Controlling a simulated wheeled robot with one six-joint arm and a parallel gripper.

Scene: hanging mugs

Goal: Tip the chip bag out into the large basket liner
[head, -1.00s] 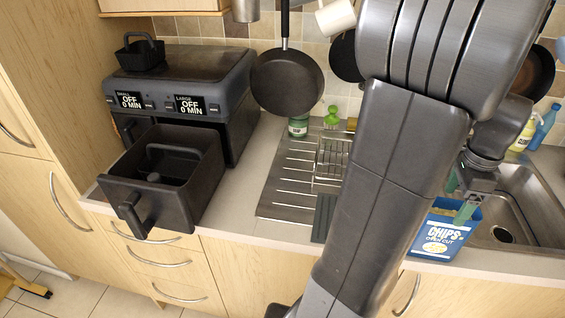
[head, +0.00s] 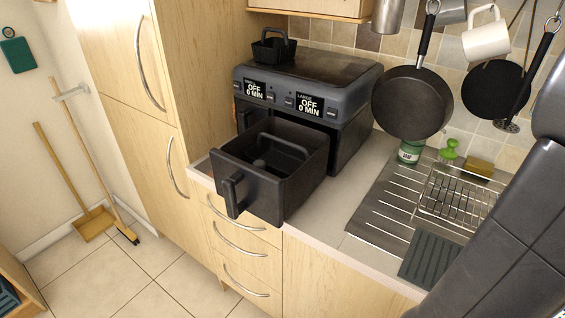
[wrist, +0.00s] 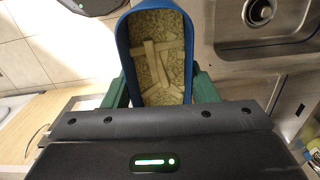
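The chip bag (wrist: 158,62) is blue and open at the top, with pale cut chips on a speckled inside. In the wrist view it sits between the green fingers of my gripper (wrist: 160,88), which are shut on its sides. The bag and gripper are out of the head view. A black liner (head: 268,160) with a raised loop handle lies inside a dark basket drawer (head: 240,178) pulled out at the front of the air fryer (head: 310,75). A smaller black basket-like piece with a handle (head: 272,50) stands on the air fryer.
A frying pan (head: 411,103) and a white mug (head: 486,40) hang right of the air fryer. A wire rack (head: 455,200) stands on the metal drainer (head: 385,205). The wrist view shows a sink (wrist: 265,20). Floor at the left is mostly clear.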

